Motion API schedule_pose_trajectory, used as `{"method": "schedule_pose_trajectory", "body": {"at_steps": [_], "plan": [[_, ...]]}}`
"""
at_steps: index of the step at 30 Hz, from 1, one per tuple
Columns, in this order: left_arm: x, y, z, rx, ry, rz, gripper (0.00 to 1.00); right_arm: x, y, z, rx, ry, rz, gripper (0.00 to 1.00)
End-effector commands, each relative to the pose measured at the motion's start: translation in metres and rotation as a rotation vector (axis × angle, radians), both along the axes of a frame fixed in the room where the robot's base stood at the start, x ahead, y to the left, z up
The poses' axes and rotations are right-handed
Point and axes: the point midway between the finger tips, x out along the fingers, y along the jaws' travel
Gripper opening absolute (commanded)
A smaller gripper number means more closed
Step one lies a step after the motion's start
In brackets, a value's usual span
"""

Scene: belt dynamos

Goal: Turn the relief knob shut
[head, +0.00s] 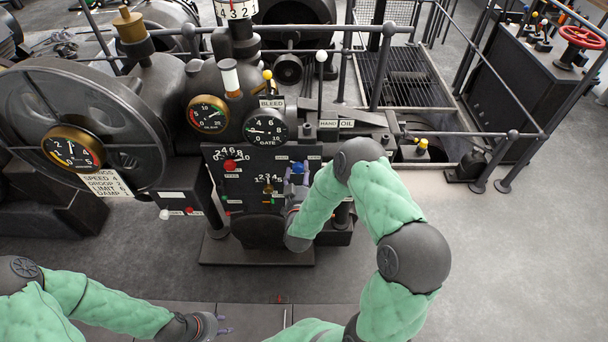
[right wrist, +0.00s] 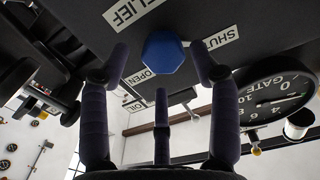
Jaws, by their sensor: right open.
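The relief knob is a blue faceted knob (right wrist: 163,53) on the dark panel, between the labels "SHUT" (right wrist: 214,43) and "OPEN" (right wrist: 133,80). A "RELIEF" label (right wrist: 133,10) is beside it, upside down in the right wrist view. The knob also shows in the head view (head: 297,167). My right gripper (right wrist: 160,75) is open, its dark purple fingers spread around the knob with gaps visible; I cannot tell whether any touches. It also shows at the panel in the head view (head: 297,180). My left gripper (head: 224,325) is low, far from the panel; its opening is unclear.
On the panel, a red knob (head: 229,165) sits left of the blue one. The "GATE" gauge (head: 265,130) is above, and a white-topped lever (head: 321,56) stands to the upper right. A large wheel (head: 110,115) is at left. Open floor (head: 500,260) lies right.

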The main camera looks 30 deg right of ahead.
Motion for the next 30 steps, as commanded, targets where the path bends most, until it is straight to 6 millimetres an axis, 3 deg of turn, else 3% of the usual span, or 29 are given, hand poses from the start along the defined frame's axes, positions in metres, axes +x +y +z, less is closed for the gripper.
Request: {"method": "schedule_pose_trajectory", "body": {"at_steps": [5,18,30], "plan": [[-0.002,0.0,0.0,-0.001,0.003,-0.002,0.4,-0.018,0.012,0.0,0.001,0.001,0.002,0.62],[-0.003,0.0,0.001,-0.001,0.003,-0.002,0.4,-0.09,0.052,0.002,-0.001,0.0,-0.005,0.62],[-0.003,0.0,0.001,-0.001,0.003,-0.002,0.4,-0.107,0.06,0.002,-0.001,0.0,-0.011,0.62]]}}
